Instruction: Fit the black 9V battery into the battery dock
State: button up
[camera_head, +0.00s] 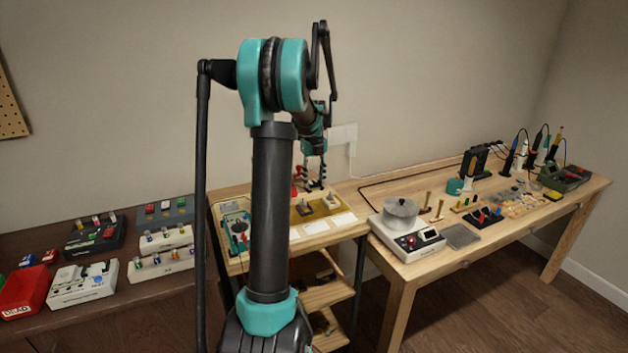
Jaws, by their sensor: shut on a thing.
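My gripper (314,183) hangs, pointing down, over the back of the small wooden stand in the middle. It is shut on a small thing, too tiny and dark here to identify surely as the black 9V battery. I cannot tell whether that thing touches the surface below. Several battery-holding units stand on the dark cabinet at left, among them a white one (70,291) and a black one (82,243). They carry small coloured blocks. I cannot tell which unit, if any, is the battery dock.
A red bin marked DEAD (20,291) stands at the far left. The stand's top (240,262) holds a tan tray (329,207) and small parts. A scale (405,236) and several tools crowd the long workbench (468,256) at right. My arm hides part of the stand.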

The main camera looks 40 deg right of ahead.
jog(key=shift+f, duration=0.35)
dwell(1.8)
jog(key=shift+r, duration=0.35)
dwell(0.5)
jog(key=o, duration=1.1)
jog(key=shift+o, duration=0.3)
jog(key=o, duration=0.3)
jog(key=shift+o, duration=0.2)
jog(key=shift+r, duration=3.5)
